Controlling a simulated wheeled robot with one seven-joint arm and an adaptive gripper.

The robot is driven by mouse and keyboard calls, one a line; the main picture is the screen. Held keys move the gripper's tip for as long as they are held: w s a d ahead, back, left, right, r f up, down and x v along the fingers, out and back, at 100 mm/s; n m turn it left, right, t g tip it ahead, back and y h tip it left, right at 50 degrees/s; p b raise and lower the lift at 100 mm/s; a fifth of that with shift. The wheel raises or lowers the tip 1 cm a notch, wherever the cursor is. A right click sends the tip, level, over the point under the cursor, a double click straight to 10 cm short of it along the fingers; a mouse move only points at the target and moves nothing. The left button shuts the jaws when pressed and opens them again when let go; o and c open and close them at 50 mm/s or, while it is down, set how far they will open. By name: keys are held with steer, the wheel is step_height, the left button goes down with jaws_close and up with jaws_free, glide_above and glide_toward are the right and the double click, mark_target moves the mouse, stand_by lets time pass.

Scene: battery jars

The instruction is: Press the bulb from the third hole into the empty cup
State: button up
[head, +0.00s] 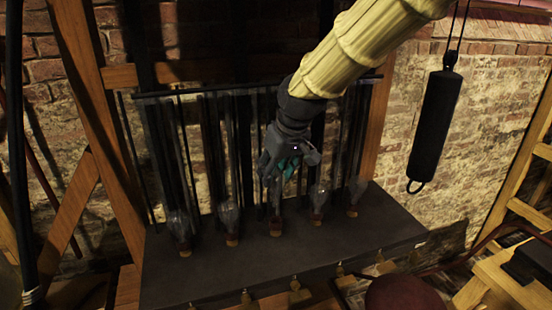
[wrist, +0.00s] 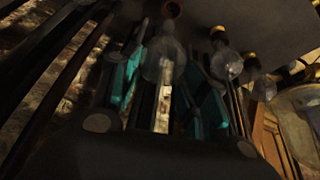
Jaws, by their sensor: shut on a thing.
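My gripper (head: 283,172) points down over the middle of a dark bench. Its teal-padded fingers, also in the wrist view (wrist: 163,82), are shut on a clear glass bulb (wrist: 164,60). Below it stands a reddish-brown cup (head: 275,227), the middle one of a row; its rim also shows at the top of the wrist view (wrist: 171,9). The held bulb is mostly hidden by the fingers in the head view. I cannot tell whether its lower end touches the cup.
Other clear bulbs stand in cups on both sides: far left (head: 179,223), left (head: 229,216), right (head: 318,200) and far right (head: 356,190). Thin dark rods hang behind the row. A black cylinder (head: 436,125) hangs at the right. The bench top (head: 300,255) is clear in front.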

mark_target(276, 199)
steer(key=shift+f+b, duration=1.7)
steer(key=shift+f, duration=0.4)
steer(key=shift+s+f, duration=0.1)
steer(key=shift+f, duration=1.15)
stand_by(0.8)
steer(key=o, duration=0.9)
steer(key=shift+r, duration=0.15)
